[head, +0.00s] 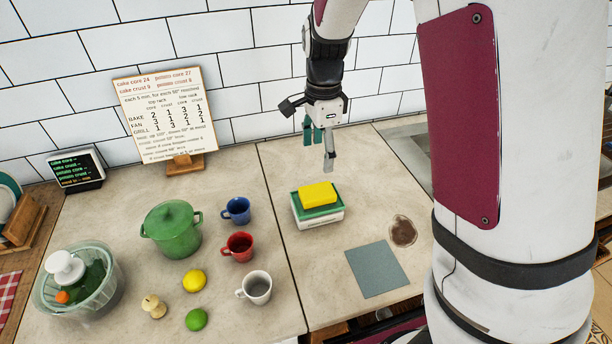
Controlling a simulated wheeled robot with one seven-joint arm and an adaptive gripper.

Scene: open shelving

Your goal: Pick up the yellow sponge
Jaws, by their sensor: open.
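The yellow sponge (317,194) lies on top of a green and white box-shaped block (318,216) on the counter, near the middle of the head view. It looks flat and unobstructed. My gripper (319,153) hangs above and slightly behind the sponge, pointing down. Its fingers are apart and empty, and it does not touch the sponge.
Blue (237,210), red (239,246) and white (256,287) mugs stand left of the sponge. A green pot (173,229), a yellow lemon (194,280) and a lime (197,319) are farther left.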

